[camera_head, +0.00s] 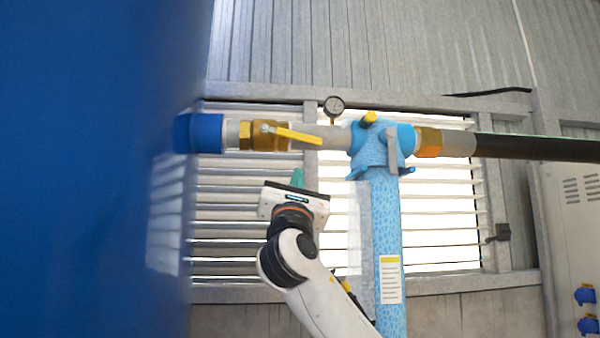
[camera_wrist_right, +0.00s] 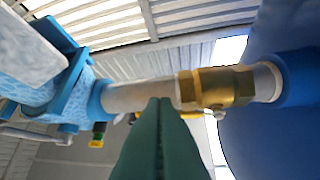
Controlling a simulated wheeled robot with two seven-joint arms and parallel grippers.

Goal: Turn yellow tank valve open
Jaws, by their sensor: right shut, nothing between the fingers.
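The yellow valve handle (camera_head: 290,135) lies nearly along the horizontal pipe, sloping slightly down to the right. It sits on a brass valve body (camera_head: 262,135) next to the blue tank. The brass body also shows in the right wrist view (camera_wrist_right: 222,88); the handle there is mostly hidden behind my fingers. My right gripper (camera_head: 298,177) has green fingers, shut and empty, pointing up below the handle in the head view. In the wrist view the closed fingers (camera_wrist_right: 160,105) overlap the pipe beside the brass body; I cannot tell whether they touch. My left gripper is not in view.
The large blue tank (camera_head: 90,200) fills the left side. A blue vertical filter column (camera_head: 386,240) stands right of my right arm. A pressure gauge (camera_head: 334,104) sits above the pipe. A louvred window and a grey cabinet (camera_head: 575,220) are behind.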

